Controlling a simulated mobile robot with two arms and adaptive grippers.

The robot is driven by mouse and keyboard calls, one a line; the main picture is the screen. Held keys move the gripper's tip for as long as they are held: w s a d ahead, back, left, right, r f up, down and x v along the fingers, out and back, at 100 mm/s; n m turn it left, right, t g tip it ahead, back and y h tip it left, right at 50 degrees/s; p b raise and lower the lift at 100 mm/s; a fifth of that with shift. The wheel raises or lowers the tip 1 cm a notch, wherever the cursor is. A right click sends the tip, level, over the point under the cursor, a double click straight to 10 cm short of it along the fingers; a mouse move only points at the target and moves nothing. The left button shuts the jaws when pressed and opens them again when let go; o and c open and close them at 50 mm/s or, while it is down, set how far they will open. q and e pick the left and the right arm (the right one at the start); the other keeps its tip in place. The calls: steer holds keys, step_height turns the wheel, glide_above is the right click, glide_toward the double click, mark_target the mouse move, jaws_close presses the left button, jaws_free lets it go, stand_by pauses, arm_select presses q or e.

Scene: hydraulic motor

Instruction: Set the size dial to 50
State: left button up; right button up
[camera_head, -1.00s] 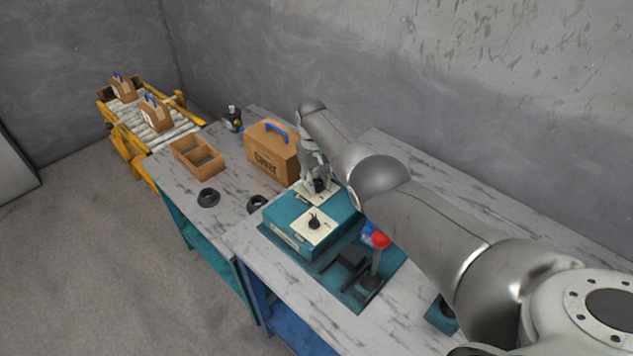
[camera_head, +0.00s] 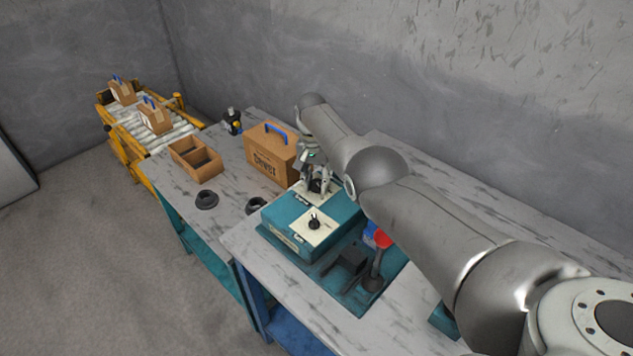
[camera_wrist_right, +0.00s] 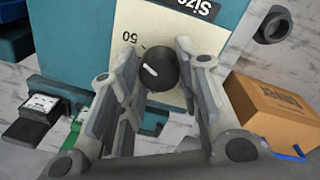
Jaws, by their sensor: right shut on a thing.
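The size dial is a black round knob (camera_wrist_right: 160,74) with a white pointer mark, on a cream plate (camera_wrist_right: 128,18) marked "Size". In the right wrist view the pointer slants toward the tick beside the "50", which appears upside down. My right gripper (camera_wrist_right: 158,58) has one finger on each side of the knob and is shut on it. In the head view the right gripper (camera_head: 319,186) is over the rear plate of the teal machine (camera_head: 285,238), and its fingers partly hide the dial. My left gripper is not in view.
A second dial (camera_head: 314,222) sits on the machine's front plate. A red-topped lever (camera_head: 377,258) stands beside it. A cardboard box (camera_head: 268,156) with a blue handle is behind. An open divided box (camera_head: 196,158) and black rings (camera_head: 206,199) lie on the left table.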

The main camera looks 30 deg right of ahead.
mark_target(314, 182)
steer(key=shift+f+m, duration=0.1)
steer(key=shift+m, duration=0.2)
stand_by(0.4)
steer(key=o, duration=1)
steer(key=shift+w+r, duration=0.15)
steer(key=shift+r, duration=0.65)
steer(key=r, duration=1)
steer(key=shift+w+a+r, duration=0.1)
steer(key=shift+a+r, duration=0.1)
steer(key=shift+a, duration=0.05)
